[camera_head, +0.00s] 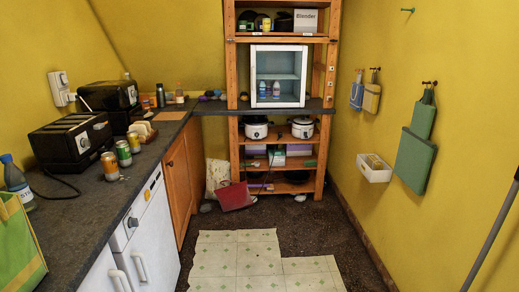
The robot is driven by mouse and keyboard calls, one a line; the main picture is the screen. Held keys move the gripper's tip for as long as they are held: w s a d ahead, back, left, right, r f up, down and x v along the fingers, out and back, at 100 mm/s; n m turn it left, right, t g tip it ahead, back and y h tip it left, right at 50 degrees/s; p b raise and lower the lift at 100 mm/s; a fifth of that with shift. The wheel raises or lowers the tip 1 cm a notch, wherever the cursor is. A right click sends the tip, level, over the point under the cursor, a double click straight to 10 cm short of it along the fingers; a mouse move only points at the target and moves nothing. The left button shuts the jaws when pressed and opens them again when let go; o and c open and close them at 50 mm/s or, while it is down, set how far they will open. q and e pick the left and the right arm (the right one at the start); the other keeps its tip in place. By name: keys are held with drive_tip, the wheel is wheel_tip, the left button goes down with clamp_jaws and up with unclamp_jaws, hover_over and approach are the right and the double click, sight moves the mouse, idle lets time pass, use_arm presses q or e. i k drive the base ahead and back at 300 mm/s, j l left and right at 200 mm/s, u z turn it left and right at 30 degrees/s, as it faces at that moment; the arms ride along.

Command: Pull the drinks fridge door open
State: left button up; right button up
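The drinks fridge (302,76) is a small white-framed box on the dark counter at the back, set within the wooden shelf unit. Its front faces me, and its pale blue inside shows through the frame. Two small bottles (276,90) stand low inside it, with a shelf above them. The door looks shut behind clear glass, though it is small and far off, and I cannot make out a handle. Neither of my grippers is in view.
A dark counter (135,175) with toasters, cans (109,166) and bottles runs along the left, above white appliances (150,240). Patterned vinyl (260,262) covers part of the open floor. A red item (234,196) lies before the shelves. A grey pole (495,235) leans at right.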

sight(304, 50)
drive_tip(key=i, duration=1.7)
drive_tip(key=l+z, duration=0.05)
